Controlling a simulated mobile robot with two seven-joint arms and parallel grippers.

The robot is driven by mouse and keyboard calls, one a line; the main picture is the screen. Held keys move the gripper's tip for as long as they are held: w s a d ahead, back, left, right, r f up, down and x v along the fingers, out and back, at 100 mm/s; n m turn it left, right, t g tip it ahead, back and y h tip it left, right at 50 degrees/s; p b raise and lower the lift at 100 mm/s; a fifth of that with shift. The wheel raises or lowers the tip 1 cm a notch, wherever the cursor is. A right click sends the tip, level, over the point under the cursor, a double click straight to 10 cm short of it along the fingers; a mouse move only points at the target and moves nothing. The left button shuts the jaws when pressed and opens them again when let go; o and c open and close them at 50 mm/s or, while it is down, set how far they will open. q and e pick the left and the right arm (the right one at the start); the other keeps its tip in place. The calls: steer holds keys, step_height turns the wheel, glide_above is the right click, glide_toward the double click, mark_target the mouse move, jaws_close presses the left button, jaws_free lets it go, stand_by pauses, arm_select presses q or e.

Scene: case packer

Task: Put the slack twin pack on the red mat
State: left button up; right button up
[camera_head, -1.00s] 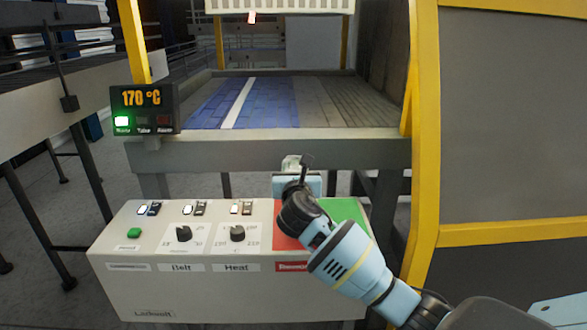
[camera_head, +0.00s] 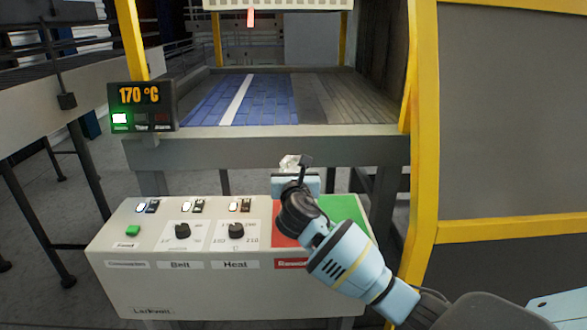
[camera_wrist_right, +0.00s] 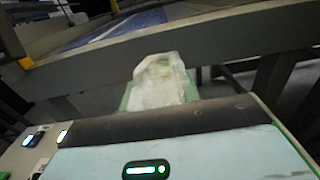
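A pale, clear-wrapped twin pack (camera_wrist_right: 160,82) is at the end of my right gripper (camera_wrist_right: 160,100) in the right wrist view, with green slivers at its sides. In the head view a small part of the pack (camera_head: 290,162) shows just beyond my right gripper (camera_head: 296,184), above the back edge of the panel. The gripper appears shut on it; the fingers are mostly hidden. The red mat (camera_head: 283,238) lies on the panel top, partly covered by my right wrist. Whether the pack is slack cannot be told. My left gripper is not in view.
A green mat (camera_head: 348,208) adjoins the red one on the right. Switches and knobs (camera_head: 182,231) fill the control panel's left side. Behind is a conveyor with a blue belt (camera_head: 260,100). A yellow-framed guard (camera_head: 425,180) stands right. The display (camera_head: 140,95) reads 170 °C.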

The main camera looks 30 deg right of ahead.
steer(key=o, duration=0.5)
steer(key=shift+r, duration=0.15)
steer(key=shift+c, duration=0.2)
steer(key=shift+o, duration=0.3)
steer(key=shift+f, duration=0.2)
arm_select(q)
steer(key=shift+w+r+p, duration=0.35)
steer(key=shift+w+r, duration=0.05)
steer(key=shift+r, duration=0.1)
arm_select(e)
steer(key=v, duration=0.8)
steer(key=shift+w+r, duration=0.1)
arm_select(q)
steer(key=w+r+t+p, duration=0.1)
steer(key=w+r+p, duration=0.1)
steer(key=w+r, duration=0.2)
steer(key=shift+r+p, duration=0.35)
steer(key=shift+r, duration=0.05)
arm_select(e)
steer(key=v, duration=0.8)
